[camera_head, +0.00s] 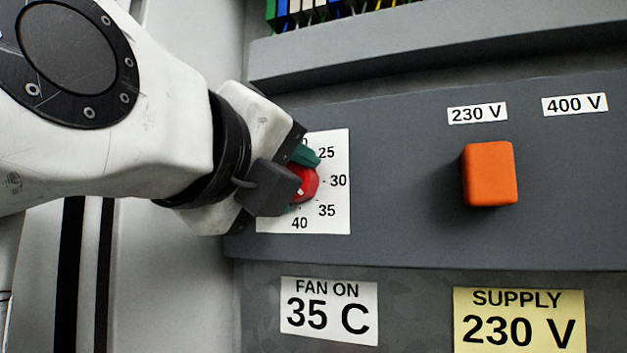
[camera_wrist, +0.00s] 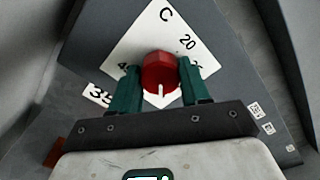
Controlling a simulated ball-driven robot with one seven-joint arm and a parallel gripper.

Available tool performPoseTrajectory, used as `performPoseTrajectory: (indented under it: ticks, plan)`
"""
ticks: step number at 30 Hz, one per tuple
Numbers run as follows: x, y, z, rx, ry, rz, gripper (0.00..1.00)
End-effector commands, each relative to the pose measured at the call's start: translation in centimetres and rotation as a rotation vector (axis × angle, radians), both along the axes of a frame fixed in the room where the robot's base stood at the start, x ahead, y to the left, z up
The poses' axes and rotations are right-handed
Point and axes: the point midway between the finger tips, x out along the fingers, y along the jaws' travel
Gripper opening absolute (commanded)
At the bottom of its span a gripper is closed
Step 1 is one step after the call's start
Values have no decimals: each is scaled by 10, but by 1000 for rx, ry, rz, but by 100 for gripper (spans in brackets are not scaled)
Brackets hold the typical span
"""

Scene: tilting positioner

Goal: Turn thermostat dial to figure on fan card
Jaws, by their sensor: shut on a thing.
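The red thermostat dial (camera_head: 308,183) sits on a white scale plate (camera_head: 340,140) marked 25, 30, 35 and 40, with the top figure partly hidden. My gripper (camera_head: 303,180) is shut on the dial. In the wrist view, the green fingers of my gripper (camera_wrist: 161,85) flank the red dial (camera_wrist: 160,68). The dial's white mark points down in that view, to the plate's lower corner, about where 35 lies. The figure there is hidden. The fan card (camera_head: 329,312) below the plate reads FAN ON 35 C.
An orange selector knob (camera_head: 489,174) stands out from the panel at the right, below the 230 V label (camera_head: 477,113) and the 400 V label (camera_head: 575,104). A yellow supply card (camera_head: 519,322) reads 230 V. A grey ledge (camera_head: 430,45) juts out above. The panel between dial and knob is clear.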

Motion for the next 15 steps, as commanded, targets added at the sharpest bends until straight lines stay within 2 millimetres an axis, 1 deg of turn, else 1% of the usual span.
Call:
performPoseTrajectory:
  ticks: [1,14,15]
  plan:
    - [0,0,-3,8,4,-2,16]
    - [0,0,-3,16,2,-3,16]
    - [0,0,-3,16,2,-3,47]
